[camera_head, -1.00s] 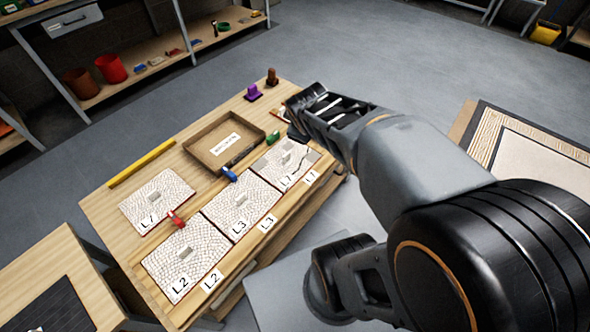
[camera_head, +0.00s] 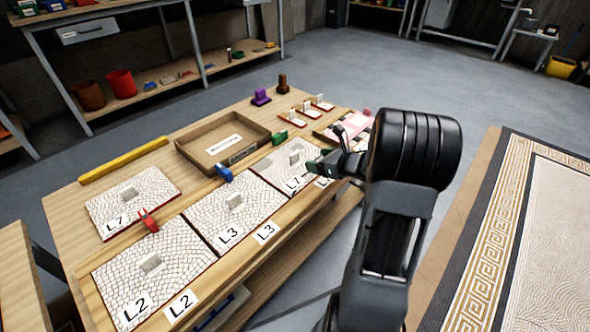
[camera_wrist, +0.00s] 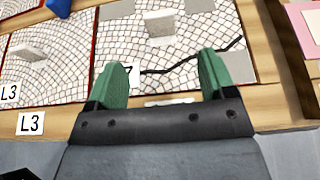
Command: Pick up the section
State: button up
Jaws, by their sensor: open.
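Mosaic sections with upright grey grips lie on the workbench. The front row holds L2 (camera_head: 178,245), L3 (camera_head: 215,212) and a damaged L7 section (camera_head: 270,163). The damaged one has a dark crack and plain grey patches; it also shows in the wrist view (camera_wrist: 205,45). Another L7 section (camera_head: 150,193), with no crack visible, lies behind the row at the left. My gripper (camera_wrist: 162,78) is open and empty, its green fingertips apart over the near edge of the damaged section, short of its grip (camera_wrist: 159,24). In the head view my gripper (camera_head: 325,163) is at that section's right end.
A shallow cardboard tray (camera_head: 183,150) stands behind the row. Red (camera_head: 148,220), blue (camera_head: 224,172) and green (camera_head: 280,136) clamps sit around the sections. A yellow bar (camera_head: 122,160) lies at the back left. Small red-based pieces and a pink item (camera_head: 345,125) occupy the right end.

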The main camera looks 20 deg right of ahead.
aim_at(296, 155)
jog(key=b+x, duration=0.3)
jog(key=x, duration=0.8)
jog(key=shift+w+a+f, duration=0.1)
jog(key=shift+w+f, duration=0.1)
jog(key=shift+r, duration=0.1)
grip_shut()
dwell(0.4)
